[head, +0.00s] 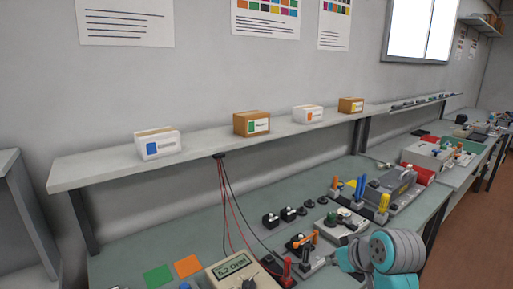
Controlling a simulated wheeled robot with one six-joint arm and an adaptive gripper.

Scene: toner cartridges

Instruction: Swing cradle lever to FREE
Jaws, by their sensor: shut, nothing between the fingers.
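An orange-handled lever (302,241) stands on a small dark and light fixture on the bench, left of my arm. I take it for the cradle lever, but its markings are too small to read, so I cannot tell which position it is in. My arm, with grey and teal joints, enters at the lower right and covers part of the bench. My gripper's fingers cannot be made out; they are hidden or below the frame.
A multimeter (236,272) stands at the front, with red and black leads hanging behind it. Orange (187,266) and green (158,277) squares lie left of it. A grey machine (395,185) and tool holders stand behind. A shelf (205,143) carries several boxes.

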